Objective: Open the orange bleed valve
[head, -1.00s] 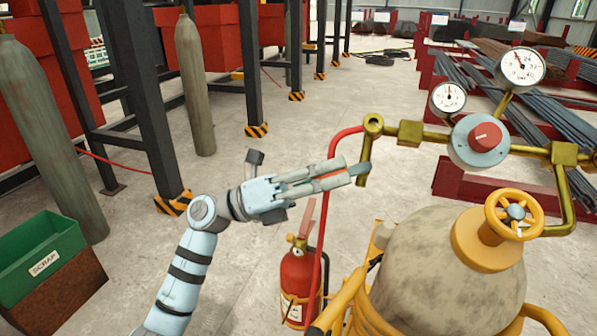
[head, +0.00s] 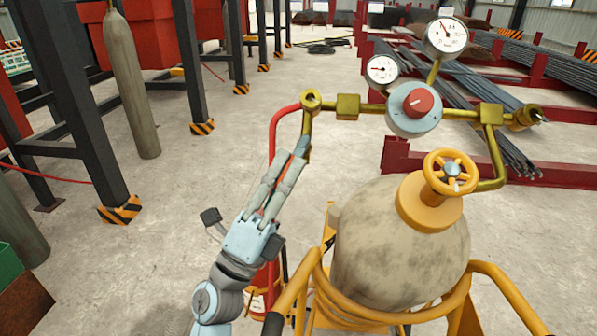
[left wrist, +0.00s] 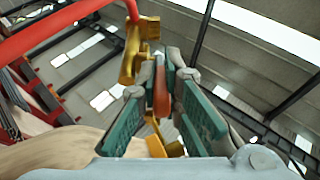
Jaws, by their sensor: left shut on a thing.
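The bleed valve's orange lever (left wrist: 161,92) is between the fingers of my left gripper (head: 290,170); it also shows in the left wrist view (left wrist: 163,75). The gripper is shut on the lever, with a green pad on either side. In the head view only a thin orange strip shows between the fingers. The gripper points up and to the right, just below the left end of the brass pipework (head: 347,107). The brass fitting (left wrist: 137,45) lies beyond the fingertips in the left wrist view. The fingers hide much of the lever. My right gripper is not in view.
A red hose (head: 273,140) runs down close beside my left gripper. Right of it stand a mottled tank (head: 385,250) with a yellow handwheel (head: 452,171), a red knob (head: 418,102) and two gauges (head: 446,38). A fire extinguisher (head: 258,302) is partly behind my arm.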

